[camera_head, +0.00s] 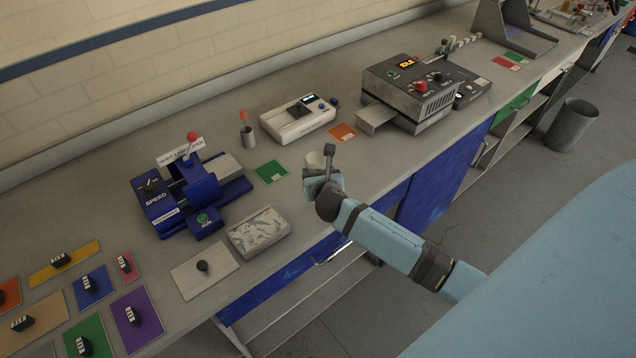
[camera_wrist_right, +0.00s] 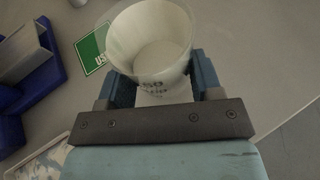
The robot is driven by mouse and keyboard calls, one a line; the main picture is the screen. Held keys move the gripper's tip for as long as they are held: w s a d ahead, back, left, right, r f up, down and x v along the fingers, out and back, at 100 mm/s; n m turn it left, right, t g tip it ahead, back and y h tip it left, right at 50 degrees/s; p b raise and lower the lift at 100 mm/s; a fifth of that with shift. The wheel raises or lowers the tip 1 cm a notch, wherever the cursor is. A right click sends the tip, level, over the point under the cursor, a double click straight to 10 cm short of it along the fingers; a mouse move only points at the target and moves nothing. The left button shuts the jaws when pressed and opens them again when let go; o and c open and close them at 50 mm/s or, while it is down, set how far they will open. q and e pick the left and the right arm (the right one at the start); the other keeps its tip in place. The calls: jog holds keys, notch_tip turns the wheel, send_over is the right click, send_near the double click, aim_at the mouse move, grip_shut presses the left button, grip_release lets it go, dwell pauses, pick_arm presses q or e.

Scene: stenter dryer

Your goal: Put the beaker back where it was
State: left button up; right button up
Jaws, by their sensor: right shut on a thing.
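The beaker (camera_wrist_right: 150,45) is a clear cup with dark printed markings and a pale bottom. In the right wrist view it sits between the two fingers of my right gripper (camera_wrist_right: 155,82), which is shut on it. In the head view the beaker (camera_head: 315,159) shows just beyond my right gripper (camera_head: 318,172), over the bench near its front edge. I cannot tell whether its base touches the bench. A green card (camera_head: 271,172) lies on the bench to its left, and an orange card (camera_head: 342,132) lies beyond it to the right. My left gripper is not in view.
A blue machine (camera_head: 190,190) and a patterned tray (camera_head: 258,232) stand left of my right gripper. A white instrument (camera_head: 298,120) and a cup with an orange-handled tool (camera_head: 247,136) stand behind. A grey machine (camera_head: 420,90) stands to the right. Bare bench surrounds the cards.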

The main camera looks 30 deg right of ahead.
jog(key=shift+f, duration=1.75)
jog(key=shift+f, duration=0.1)
jog(key=o, duration=1)
